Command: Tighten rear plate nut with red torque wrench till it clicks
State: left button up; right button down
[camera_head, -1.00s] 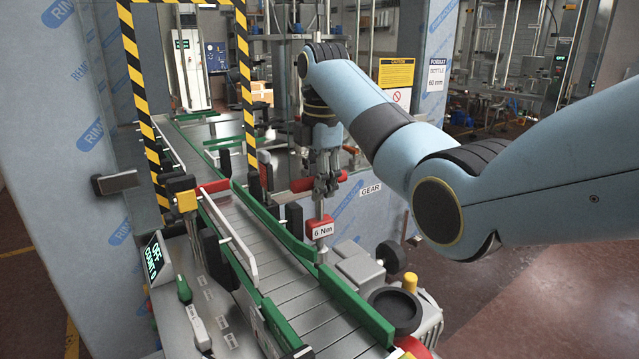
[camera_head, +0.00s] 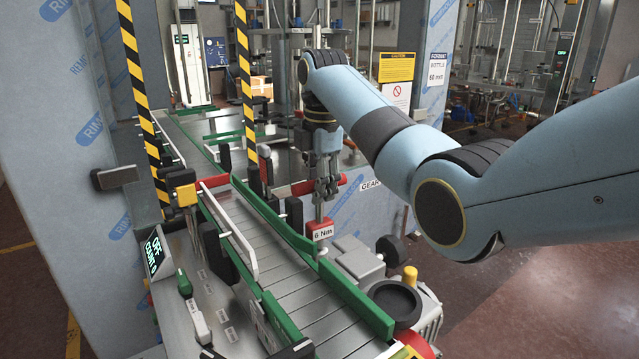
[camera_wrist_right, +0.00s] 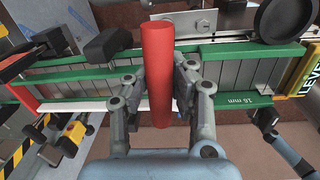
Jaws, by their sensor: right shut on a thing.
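My right gripper (camera_head: 324,188) reaches down over the rear side of the conveyor. It is shut on a red cylindrical handle, which I take to be the red torque wrench (camera_wrist_right: 158,70). In the head view the handle lies roughly level across the fingers, its red end showing to their right. In the wrist view it runs between the two fingers (camera_wrist_right: 156,98). A red block marked "6 Nm" (camera_head: 320,230) sits just below the gripper; I cannot tell whether it belongs to the wrench. The rear plate nut cannot be made out. My left gripper is not in view.
Striped posts (camera_head: 245,90) rise at the left. A counter display (camera_head: 154,252) stands at front left.

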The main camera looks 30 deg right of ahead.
jog(key=shift+m, duration=1.7)
jog(key=m, duration=0.3)
jog(key=shift+m+h, duration=0.3)
jog(key=shift+m, duration=1.4)
